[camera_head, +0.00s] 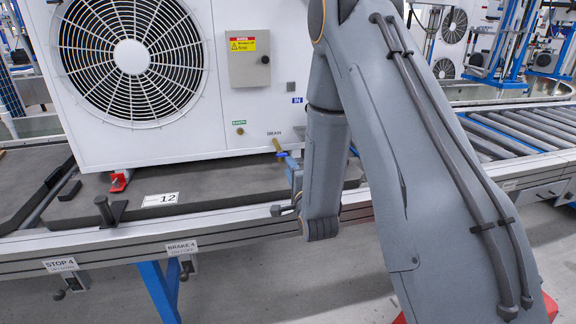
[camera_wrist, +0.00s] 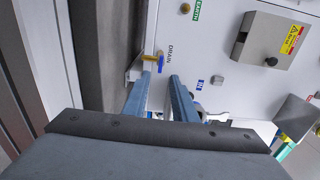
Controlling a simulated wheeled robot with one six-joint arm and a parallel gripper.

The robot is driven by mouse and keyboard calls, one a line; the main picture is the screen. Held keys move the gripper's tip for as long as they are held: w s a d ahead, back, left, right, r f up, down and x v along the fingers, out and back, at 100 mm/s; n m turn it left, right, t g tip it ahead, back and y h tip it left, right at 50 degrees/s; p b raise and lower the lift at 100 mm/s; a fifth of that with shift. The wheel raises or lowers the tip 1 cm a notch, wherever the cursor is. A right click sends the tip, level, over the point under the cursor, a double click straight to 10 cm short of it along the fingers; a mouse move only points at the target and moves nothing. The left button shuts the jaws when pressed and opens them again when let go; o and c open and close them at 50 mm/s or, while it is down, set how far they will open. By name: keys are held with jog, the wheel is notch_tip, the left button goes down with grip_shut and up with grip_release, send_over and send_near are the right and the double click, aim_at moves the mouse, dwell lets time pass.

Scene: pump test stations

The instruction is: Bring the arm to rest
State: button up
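My arm reaches down in front of a white pump unit (camera_head: 225,110) in the head view. My gripper (camera_head: 291,168) is partly hidden behind my own arm link, close to the drain fitting (camera_head: 278,146). In the wrist view my gripper (camera_wrist: 161,78) shows two blue fingers with a clear gap between them, empty as far as I can see. The drain fitting, brass with a blue part, shows just beyond the fingertips (camera_wrist: 155,60). Whether a finger touches it, I cannot tell.
The unit stands on a dark pallet (camera_head: 225,185) on a conveyor with a metal front rail (camera_head: 150,236). A grey control box (camera_head: 249,58) is on the unit's front. Conveyor rollers (camera_head: 520,128) run to the right. Open floor (camera_head: 235,290) lies in front.

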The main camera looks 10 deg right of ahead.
dwell(0.3)
jog(key=s+a+r+n+g, duration=0.1)
jog(key=s+a+n+g, duration=0.2)
jog(key=s+n+g, duration=0.45)
jog(key=s+a+r+n+g, duration=0.2)
jog(key=s+n+g, duration=0.15)
jog(key=s, duration=0.75)
jog(key=s+a+r+n+g, duration=0.1)
jog(key=s+a+n+g, duration=0.25)
jog(key=s+n, duration=0.4)
jog(key=s+r+n+g+p, duration=0.1)
jog(key=s+r+n+g, duration=0.2)
jog(key=s, duration=0.9)
jog(key=d+r+m+p, duration=0.3)
jog(key=d+r+p, duration=0.3)
jog(key=p, duration=0.6)
jog(key=shift+s+d+r+p, duration=0.2)
jog(key=shift+d+p, duration=0.2)
jog(key=shift+d, duration=0.5)
jog(key=shift+f+g, duration=0.1)
jog(key=shift+g, duration=0.15)
